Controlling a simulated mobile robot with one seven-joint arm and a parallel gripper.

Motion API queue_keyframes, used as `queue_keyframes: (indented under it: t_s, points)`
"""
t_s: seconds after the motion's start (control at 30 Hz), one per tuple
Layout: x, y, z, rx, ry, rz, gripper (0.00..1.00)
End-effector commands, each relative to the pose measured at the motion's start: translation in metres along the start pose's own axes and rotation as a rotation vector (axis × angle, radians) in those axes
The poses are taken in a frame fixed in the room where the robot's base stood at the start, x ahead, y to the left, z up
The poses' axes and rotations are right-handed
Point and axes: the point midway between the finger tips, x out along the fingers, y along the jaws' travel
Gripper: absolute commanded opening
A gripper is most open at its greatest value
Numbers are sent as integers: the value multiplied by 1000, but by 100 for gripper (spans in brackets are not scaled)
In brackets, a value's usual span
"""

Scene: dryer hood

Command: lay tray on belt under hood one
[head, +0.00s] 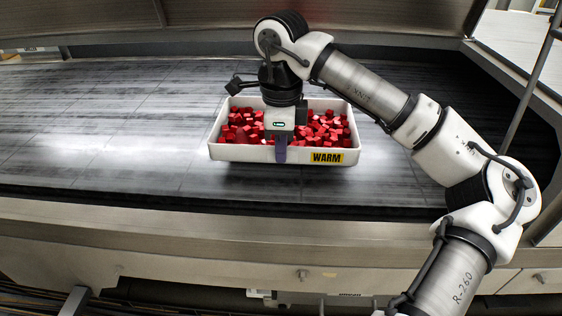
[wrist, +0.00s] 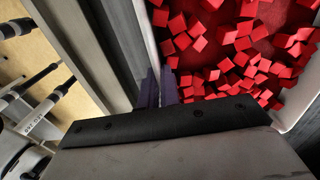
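A white tray (head: 232,153) full of red cubes (head: 325,130) is at the middle of the dark belt (head: 120,130) in the head view, with a yellow "WARM" label on its front wall. It looks level; I cannot tell whether its bottom touches the belt or is slightly above it. My gripper (head: 281,150) comes down from above at the tray's front wall. In the wrist view, the purple fingers of my gripper (wrist: 159,88) are close together on either side of the tray's white wall (wrist: 148,38), and red cubes (wrist: 230,50) lie inside it. The fingertips are partly hidden.
A metal edge (head: 200,226) runs along the belt's front. A grey hood panel (head: 90,16) hangs across the back. Belt is clear to the left of the tray. A dark side wall (head: 500,110) and a thin pole (head: 530,85) stand at the right.

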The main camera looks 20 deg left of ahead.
Motion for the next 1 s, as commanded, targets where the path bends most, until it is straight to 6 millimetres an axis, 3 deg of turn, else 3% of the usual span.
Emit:
queue_keyframes:
  t_s: [0.4,0.73,0.9,1.0]
  points:
    - [41,1,0,-2,-1,-1,0]
    - [45,0,0,-1,0,-3,0]
    - [45,1,0,-1,0,0,24]
    - [45,1,0,-1,0,0,26]
